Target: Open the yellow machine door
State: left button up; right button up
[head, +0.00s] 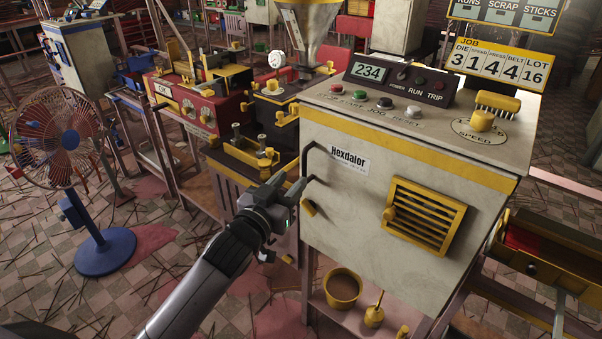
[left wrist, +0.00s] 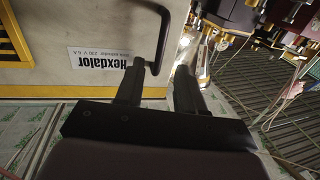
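The machine cabinet (head: 345,215) is off-white with a yellow band and a yellow louvred vent. Its front carries a Hexdalor label, also seen in the left wrist view (left wrist: 98,58). A dark bent bar handle (head: 306,160) is on the left edge of the front, which looks shut. In the left wrist view the handle (left wrist: 163,35) reaches down to the fingertips. My left gripper (head: 291,185) is at the handle's lower end, fingers apart. The left wrist view shows the gap between its fingertips (left wrist: 160,66); I cannot tell if they touch the handle. My right gripper is not in view.
A control panel (head: 400,88) with buttons tops the cabinet. A brown-filled pot (head: 342,288) stands on the shelf below. A red machine (head: 190,105) is at the left, behind my arm. A fan (head: 75,145) stands further left on the littered tiled floor.

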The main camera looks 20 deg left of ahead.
aim_at(303, 167)
pick_arm(q)
jog(key=shift+w+d, duration=0.25)
jog(key=shift+w, duration=1.2)
jog(key=shift+w+d, duration=0.2)
jog(key=shift+w, duration=1.2)
grip_shut()
